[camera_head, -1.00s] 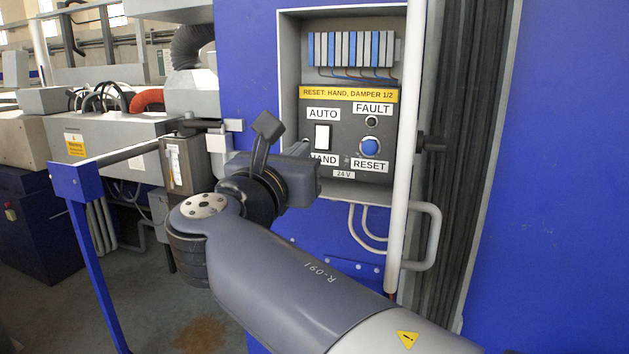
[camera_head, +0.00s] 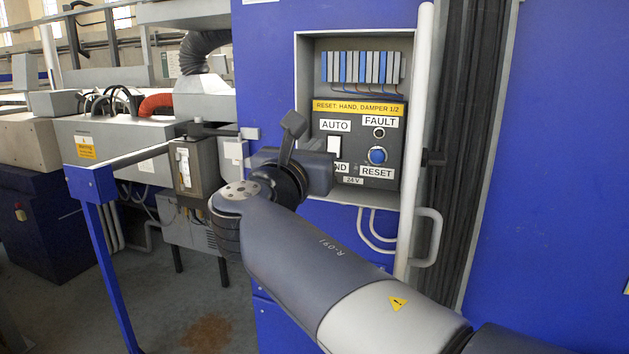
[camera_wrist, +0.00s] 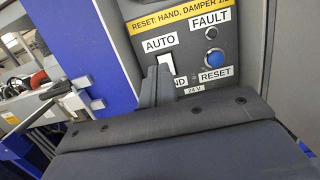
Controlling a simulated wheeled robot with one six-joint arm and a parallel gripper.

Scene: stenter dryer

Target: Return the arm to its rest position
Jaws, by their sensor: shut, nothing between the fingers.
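My arm reaches up from the lower right in the head view, bent at the elbow, its wrist in front of the control box (camera_head: 350,187). In the wrist view my gripper (camera_wrist: 157,86) is shut and empty, its fingers standing before the panel just below and left of the white AUTO/HAND switch (camera_wrist: 166,63). In the head view the fingertips are hidden by the wrist, which also covers part of the HAND label. I cannot tell whether the fingers touch the panel. The blue RESET button (camera_head: 377,155) is clear of the gripper. The FAULT lamp (camera_head: 379,133) looks dark.
A white vertical pipe (camera_head: 416,130) and a handle (camera_head: 432,235) stand right of the box. A blue rail post (camera_head: 112,270) with a grey lever box (camera_head: 186,168) stands left. Open floor (camera_head: 180,310) shows at lower left.

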